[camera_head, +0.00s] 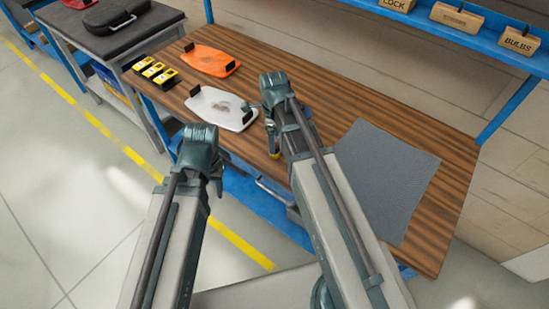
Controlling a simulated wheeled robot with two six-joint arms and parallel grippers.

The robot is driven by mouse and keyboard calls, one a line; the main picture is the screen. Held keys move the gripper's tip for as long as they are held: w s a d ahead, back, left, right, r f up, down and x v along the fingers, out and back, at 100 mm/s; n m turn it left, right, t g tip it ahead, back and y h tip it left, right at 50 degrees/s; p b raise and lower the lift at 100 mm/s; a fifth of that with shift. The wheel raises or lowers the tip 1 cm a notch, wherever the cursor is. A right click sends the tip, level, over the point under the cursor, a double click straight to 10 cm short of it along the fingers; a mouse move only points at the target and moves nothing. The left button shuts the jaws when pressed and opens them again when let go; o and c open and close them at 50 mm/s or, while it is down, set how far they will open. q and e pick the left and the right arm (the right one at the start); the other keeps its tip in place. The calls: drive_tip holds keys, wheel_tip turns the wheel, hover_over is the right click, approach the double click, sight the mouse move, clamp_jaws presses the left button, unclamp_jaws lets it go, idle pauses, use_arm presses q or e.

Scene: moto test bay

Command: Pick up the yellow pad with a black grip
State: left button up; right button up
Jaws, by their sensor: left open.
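Three small yellow pads with black grips lie in a short row at the far left of the brown wooden bench: the back one (142,63), the middle one (153,70) and the front one (166,77). My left gripper (217,187) is open, in front of the bench's edge and well short of the pads. My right gripper (274,150) is over the bench to the right of the white plate, mostly hidden by its own arm.
An orange plate (212,61) and a white plate (220,108), both with black clips, lie beside the pads. A grey mat (385,180) covers the right of the bench (330,95). A dark case (115,15) stands on a side table. Labelled boxes (455,18) sit on a blue shelf.

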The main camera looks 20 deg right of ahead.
use_arm(q)
drive_tip(key=shift+f, duration=0.7)
use_arm(e)
drive_tip(key=shift+f, duration=0.75)
drive_tip(key=f+b, duration=0.1)
drive_tip(key=b, duration=0.1)
drive_tip(key=f+b, duration=0.3)
drive_tip(key=f, duration=0.1)
drive_tip(key=shift+w+d+f+b, duration=0.15)
drive_tip(key=shift+w+b, duration=0.2)
drive_tip(key=shift+b, duration=0.05)
use_arm(q)
wheel_tip(320, 180, down, 5)
drive_tip(key=shift+f, duration=0.1)
use_arm(e)
clamp_jaws()
